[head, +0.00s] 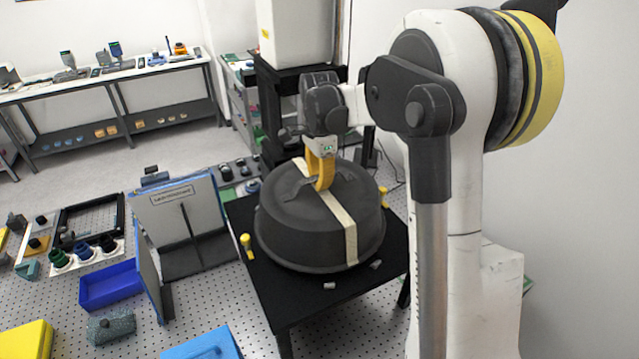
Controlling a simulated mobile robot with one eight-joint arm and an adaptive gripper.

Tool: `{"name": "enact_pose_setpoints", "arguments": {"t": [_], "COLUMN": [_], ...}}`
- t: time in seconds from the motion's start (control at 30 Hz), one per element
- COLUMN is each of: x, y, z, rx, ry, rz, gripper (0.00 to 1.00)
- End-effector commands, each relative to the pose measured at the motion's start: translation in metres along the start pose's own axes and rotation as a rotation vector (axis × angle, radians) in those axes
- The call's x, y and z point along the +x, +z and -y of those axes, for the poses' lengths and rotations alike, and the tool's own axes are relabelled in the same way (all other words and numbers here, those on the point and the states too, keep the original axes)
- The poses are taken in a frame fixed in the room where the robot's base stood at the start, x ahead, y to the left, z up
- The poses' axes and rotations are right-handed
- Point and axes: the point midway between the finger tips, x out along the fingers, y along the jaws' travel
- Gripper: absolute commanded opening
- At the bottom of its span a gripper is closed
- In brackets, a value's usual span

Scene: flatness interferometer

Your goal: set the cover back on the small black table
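The cover (290,225) is a large round dark grey dome with a pale strap (345,225) running across its top and down its side. It is over the small black table (285,305), roughly level, and appears to rest on the tabletop. My gripper (322,182) is at the top of the cover, with a yellow finger part reaching down to it beside the strap. The grip itself is too small and partly hidden, so I cannot tell whether the fingers are closed on a handle.
Yellow-topped posts stand at the table's left (247,246) and right (383,196). Small pieces lie near its front edge (330,286). A panelled screen (185,215), a blue bin (110,285) and a blue box (205,345) are to the left. A tall white-topped unit (295,30) stands behind.

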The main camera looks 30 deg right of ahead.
Motion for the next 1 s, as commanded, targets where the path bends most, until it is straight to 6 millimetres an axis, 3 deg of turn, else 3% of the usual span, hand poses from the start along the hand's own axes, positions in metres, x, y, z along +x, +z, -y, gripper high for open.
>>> {"name": "enact_pose_setpoints", "arguments": {"t": [0.47,1.0], "x": [0.0,0.018], "y": [0.0,0.0], "z": [0.0,0.0], "rx": [0.0,0.0], "ry": [0.0,0.0], "rz": [0.0,0.0], "gripper": [0.0,0.0]}}
